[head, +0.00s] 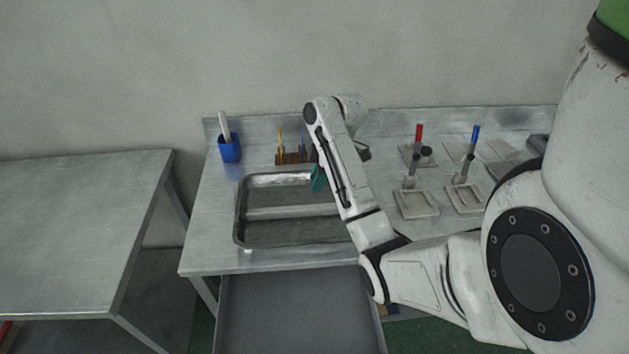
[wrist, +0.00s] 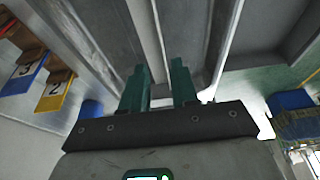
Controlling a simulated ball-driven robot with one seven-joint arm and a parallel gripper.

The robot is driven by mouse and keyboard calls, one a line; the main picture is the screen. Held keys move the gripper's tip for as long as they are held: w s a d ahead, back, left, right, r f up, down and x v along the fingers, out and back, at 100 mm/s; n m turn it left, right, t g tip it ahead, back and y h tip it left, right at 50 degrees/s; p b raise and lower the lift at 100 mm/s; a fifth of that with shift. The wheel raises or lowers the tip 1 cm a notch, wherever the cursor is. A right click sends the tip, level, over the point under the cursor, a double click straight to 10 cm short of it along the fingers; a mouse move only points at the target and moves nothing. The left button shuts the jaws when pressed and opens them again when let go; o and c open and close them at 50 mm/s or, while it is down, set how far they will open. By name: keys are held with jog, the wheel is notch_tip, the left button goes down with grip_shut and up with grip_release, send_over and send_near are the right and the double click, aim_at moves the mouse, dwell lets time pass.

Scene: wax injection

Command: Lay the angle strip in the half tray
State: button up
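The half tray (head: 240,222) is a shallow grey metal tray on the bench, left of my arm. A long pale metal bar (head: 285,212) runs across its middle; I cannot tell whether it is the angle strip or part of the tray. My gripper (head: 318,182), with teal fingers, is over the tray's far right part, partly hidden behind my arm. In the wrist view the two fingers of my gripper (wrist: 160,82) stand apart, with a narrow pale metal strip (wrist: 149,30) showing beyond the gap. I see no clear grip on it.
A blue cup (head: 230,150) and a small brown rack (head: 292,158) stand behind the tray. Several pale square plates, including one (head: 415,204), and tools with red and blue handles are at right. A bare metal table (head: 75,220) stands at left.

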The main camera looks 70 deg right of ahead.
jog(key=shift+s+r, duration=0.15)
jog(key=shift+r, duration=0.2)
jog(key=shift+m+y, duration=0.3)
jog(key=shift+m, duration=0.2)
jog(key=w+a+f, duration=0.1)
jog(key=a, duration=0.3)
jog(key=w+a+f, duration=0.2)
jog(key=a, duration=0.2)
jog(key=w+a+f, duration=0.1)
jog(key=a+f, duration=0.1)
jog(key=a, duration=0.3)
jog(key=shift+w, duration=0.2)
jog(key=s+a+f+m+g, duration=0.1)
jog(key=s+a+f, duration=0.1)
jog(key=a, duration=0.6)
jog(key=s+a+f+m+g, duration=0.1)
jog(key=s+a+f, duration=0.2)
jog(key=a, duration=0.5)
jog(key=s+a+r+m+h, duration=0.1)
jog(key=s+a+m+h, duration=0.1)
jog(key=s, duration=0.6)
jog(key=shift+a, duration=0.9)
